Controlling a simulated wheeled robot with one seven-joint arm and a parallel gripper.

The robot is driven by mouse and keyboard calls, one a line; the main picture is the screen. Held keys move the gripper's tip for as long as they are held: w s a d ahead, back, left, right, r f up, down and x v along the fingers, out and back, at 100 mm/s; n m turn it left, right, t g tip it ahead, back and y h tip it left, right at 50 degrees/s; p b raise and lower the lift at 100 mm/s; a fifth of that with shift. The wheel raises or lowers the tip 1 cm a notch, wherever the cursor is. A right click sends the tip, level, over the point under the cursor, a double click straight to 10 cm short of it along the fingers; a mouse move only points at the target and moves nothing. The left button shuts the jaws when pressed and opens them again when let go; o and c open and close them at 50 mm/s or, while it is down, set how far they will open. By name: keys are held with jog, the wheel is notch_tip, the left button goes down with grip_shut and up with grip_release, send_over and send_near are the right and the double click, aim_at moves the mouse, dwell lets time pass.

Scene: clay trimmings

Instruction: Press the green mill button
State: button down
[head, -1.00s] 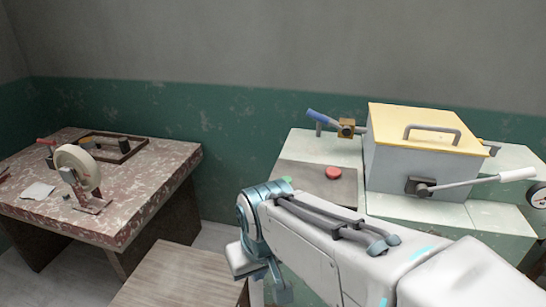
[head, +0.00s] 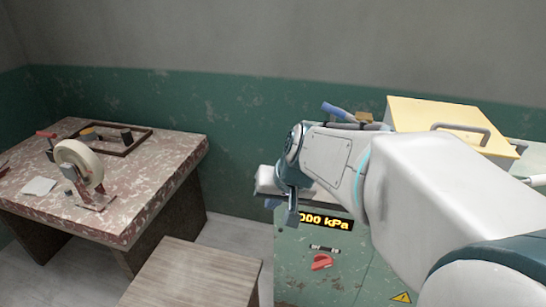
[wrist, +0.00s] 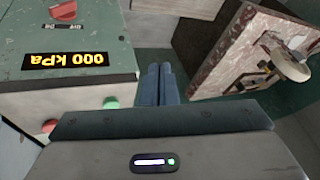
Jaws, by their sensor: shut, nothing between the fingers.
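The green mill button (wrist: 110,102) shows in the wrist view on the top of the cabinet (wrist: 30,85), near its edge. A red button (wrist: 48,126) sits farther left on the same top. My gripper (wrist: 156,75) is shut and empty, with its fingers pointing down past the cabinet's edge. The fingers are to the right of the green button and apart from it in that view. In the head view my gripper (head: 291,215) hangs at the cabinet's left front corner, and my arm hides both buttons.
The cabinet front carries a 000 kPa display (head: 325,222) and a red knob (head: 321,262). A yellow-lidded box (head: 450,118) stands on the cabinet. A worn table (head: 135,195) with a tape-like wheel (head: 78,165) is at left. A low wooden surface (head: 190,275) lies between.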

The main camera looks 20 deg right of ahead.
jog(key=w+d+r+m+t, duration=0.2)
jog(key=w+d, duration=0.4)
jog(key=d, duration=0.1)
jog(key=w+d+r+m+t+h, duration=0.1)
jog(key=w+d+r+m+t, duration=0.1)
jog(key=w+d, duration=0.5)
jog(key=shift+m+h+p, duration=0.3)
jog(key=shift+m+p, duration=0.05)
jog(key=shift+m, duration=0.45)
jog(key=shift+w+a, duration=0.1)
notch_tip(320, 180, down, 7)
jog(key=b, duration=0.5)
jog(key=shift+f+b, duration=0.85)
jog(key=shift+b, duration=0.35)
jog(key=shift+f, duration=0.1)
jog(key=shift+f+b, duration=0.35)
jog(key=shift+b, duration=0.25)
